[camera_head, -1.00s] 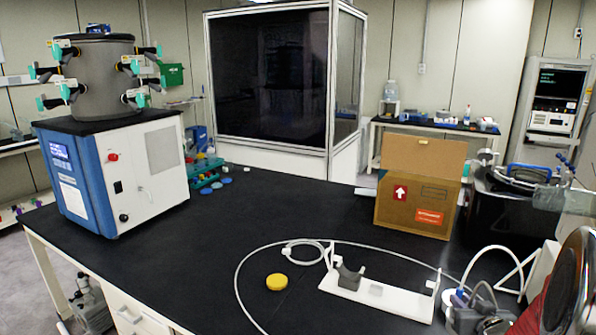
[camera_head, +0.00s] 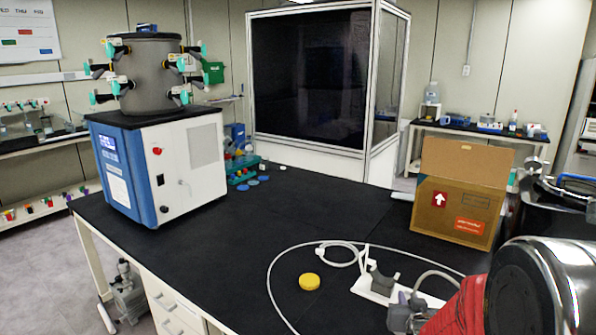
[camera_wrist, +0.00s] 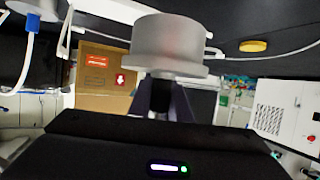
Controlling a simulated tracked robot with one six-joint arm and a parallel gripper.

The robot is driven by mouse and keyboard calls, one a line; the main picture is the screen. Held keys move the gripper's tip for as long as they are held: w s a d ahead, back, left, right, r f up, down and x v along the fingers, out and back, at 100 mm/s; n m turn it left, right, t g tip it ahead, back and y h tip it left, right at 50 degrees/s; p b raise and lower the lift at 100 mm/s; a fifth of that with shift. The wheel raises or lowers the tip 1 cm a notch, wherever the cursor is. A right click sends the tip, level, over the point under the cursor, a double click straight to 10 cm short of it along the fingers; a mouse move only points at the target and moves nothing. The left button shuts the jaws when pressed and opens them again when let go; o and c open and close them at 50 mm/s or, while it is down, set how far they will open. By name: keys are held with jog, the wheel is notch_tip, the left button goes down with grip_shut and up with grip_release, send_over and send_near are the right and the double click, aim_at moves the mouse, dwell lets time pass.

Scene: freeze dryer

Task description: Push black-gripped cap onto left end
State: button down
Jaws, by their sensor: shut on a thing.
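A frosted grey cap (camera_wrist: 168,45) with a wide flange is in the upper middle of the wrist view. Its short black grip (camera_wrist: 160,98) is between the fingers of my gripper (camera_wrist: 165,112), which is shut on it. The cap is clear of other things, as far as the wrist view shows. In the head view a white stand (camera_head: 372,291) with a grey cradle (camera_head: 384,281) is on the black bench, partly behind my arm. I cannot make out a part with a left end in these frames. The held cap is not clearly visible in the head view.
A thin white hose (camera_head: 272,285) loops on the bench around a yellow disc (camera_head: 309,282). An open cardboard box (camera_head: 457,203) is at the right. A blue-and-white freeze dryer (camera_head: 160,165) is at the left. The middle of the bench (camera_head: 260,225) is clear.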

jog(key=w+a+n+y, duration=0.1)
jog(key=a+n+y, duration=0.1)
jog(key=a, duration=1.1)
jog(key=shift+w+r+y, duration=0.15)
jog(key=shift+r+y, duration=0.25)
jog(key=shift+r, duration=0.05)
jog(key=s+f, duration=0.5)
jog(key=f, duration=0.1)
jog(key=shift+f, duration=0.15)
